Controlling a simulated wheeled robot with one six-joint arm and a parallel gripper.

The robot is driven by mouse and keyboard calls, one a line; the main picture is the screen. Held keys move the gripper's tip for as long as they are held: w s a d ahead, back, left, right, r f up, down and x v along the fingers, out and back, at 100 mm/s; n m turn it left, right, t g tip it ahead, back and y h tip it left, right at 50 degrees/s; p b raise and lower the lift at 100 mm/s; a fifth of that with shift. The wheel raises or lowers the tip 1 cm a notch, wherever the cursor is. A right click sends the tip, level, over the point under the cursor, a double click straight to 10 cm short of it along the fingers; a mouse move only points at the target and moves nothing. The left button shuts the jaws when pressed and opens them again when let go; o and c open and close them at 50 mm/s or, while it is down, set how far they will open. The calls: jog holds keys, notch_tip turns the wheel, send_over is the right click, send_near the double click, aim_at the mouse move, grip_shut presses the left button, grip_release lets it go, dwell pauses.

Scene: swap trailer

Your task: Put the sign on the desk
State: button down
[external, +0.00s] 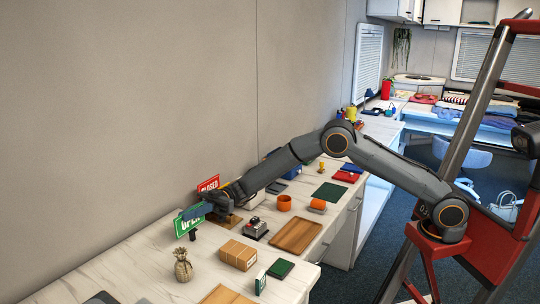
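A green OPEN sign (184,230) is at the left part of the long white counter (150,262), near the wall. It looks tilted, and a small dark piece shows below it. A red CLOSED sign (208,184) stands behind my wrist, partly hidden by it. My gripper (192,212) reaches down from the right, and its fingers overlap the top of the green sign in the picture. I cannot tell whether the fingers are shut on the sign or just in front of it.
A gold pineapple (183,266), a cardboard box (237,254), a dark card-reader-like device (255,229), a wooden tray (297,236), an orange cup (284,203) and a dark green mat (330,192) crowd the counter. Another desk (425,122) with folded clothes stands at the back right.

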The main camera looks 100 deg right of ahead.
notch_tip(320, 180, up, 10)
jog(key=shift+f+b, duration=0.2)
jog(key=shift+b, duration=0.3)
jog(key=s+d+r+m+t+h, duration=0.25)
jog(key=s+d+h, duration=0.25)
jog(key=s+d, duration=0.45)
jog(key=s+d+r+m+t+h, duration=0.1)
jog(key=s+d+r+m+h, duration=0.4)
jog(key=d, duration=0.8)
jog(key=s+d+m+t+h, duration=0.2)
jog(key=s+d+h, duration=0.2)
jog(key=s+d, duration=0.65)
jog(key=s+d+r+m+g+h, duration=0.1)
jog(key=s+d+m+h, duration=0.35)
jog(key=s, duration=0.65)
jog(key=s+d+r+m+g+h, duration=0.1)
jog(key=s+d+h, duration=0.4)
jog(key=s+d, duration=0.5)
jog(key=s+a+m+g+h, duration=0.2)
jog(key=s+m+g+h, duration=0.1)
jog(key=s, duration=1)
jog(key=s+a+f+m+g+h, duration=0.1)
jog(key=s+a+m+g+h, duration=0.2)
jog(key=s, duration=1.1)
jog(key=s+a+m+g+h, duration=0.2)
jog(key=s+m+g+h, duration=0.2)
jog(key=s+g, duration=0.4)
jog(key=s, duration=0.6)
jog(key=shift+a+f, duration=0.15)
jog(key=shift+f, duration=0.25)
